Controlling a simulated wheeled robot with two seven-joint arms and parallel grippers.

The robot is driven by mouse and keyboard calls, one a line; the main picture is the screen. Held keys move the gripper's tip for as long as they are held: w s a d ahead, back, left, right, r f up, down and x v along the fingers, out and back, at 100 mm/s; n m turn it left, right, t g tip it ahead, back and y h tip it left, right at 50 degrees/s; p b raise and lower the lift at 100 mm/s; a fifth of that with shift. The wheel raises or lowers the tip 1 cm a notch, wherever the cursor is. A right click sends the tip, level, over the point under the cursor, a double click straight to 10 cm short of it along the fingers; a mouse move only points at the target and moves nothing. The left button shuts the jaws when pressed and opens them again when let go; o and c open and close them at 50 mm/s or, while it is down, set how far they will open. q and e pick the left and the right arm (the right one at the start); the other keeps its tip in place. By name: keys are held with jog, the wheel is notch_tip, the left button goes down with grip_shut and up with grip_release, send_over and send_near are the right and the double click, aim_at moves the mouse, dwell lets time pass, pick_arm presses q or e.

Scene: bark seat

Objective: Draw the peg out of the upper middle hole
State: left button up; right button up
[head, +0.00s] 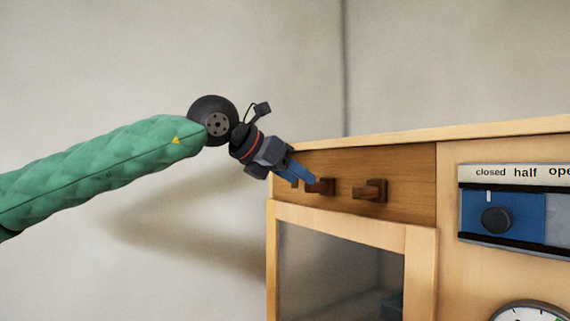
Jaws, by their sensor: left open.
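Two brown wooden pegs stick out of the darker wood panel (410,185) at the top left of the cabinet. The left peg (326,187) is close to its left end, and the right peg (371,191) stands apart from it. The holes themselves are hidden behind the pegs, and I cannot tell which one is the upper middle hole. My left gripper (307,181) is open, its blue fingers pointing down and right at the left peg. The fingers overlap that peg's left side in the view; I cannot tell whether they touch it. My right gripper is out of view.
Below the panel is a framed glass door (340,265). To the right are a blue slider plate with a black knob (496,220), under a label strip (515,174), and a round dial (530,315). The space left of the cabinet is free up to the wall.

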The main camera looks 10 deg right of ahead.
aim_at(315, 188)
pick_arm(q)
jog(key=b+x, duration=0.1)
jog(key=x, duration=0.3)
jog(key=shift+f, duration=0.1)
jog(key=shift+w+d+f+b, duration=0.15)
jog(key=shift+d+f+b, duration=0.05)
jog(key=shift+d+b, duration=0.25)
jog(key=shift+w+d+f+b, duration=0.2)
jog(key=shift+d+b, duration=0.1)
jog(key=shift+d, duration=0.2)
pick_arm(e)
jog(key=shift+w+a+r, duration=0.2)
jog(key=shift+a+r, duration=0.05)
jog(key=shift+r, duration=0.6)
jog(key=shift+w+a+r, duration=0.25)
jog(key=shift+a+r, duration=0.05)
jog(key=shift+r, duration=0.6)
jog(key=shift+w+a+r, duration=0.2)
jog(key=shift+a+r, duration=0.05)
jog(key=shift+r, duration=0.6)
pick_arm(q)
jog(key=c, duration=0.9)
jog(key=shift+o, duration=0.2)
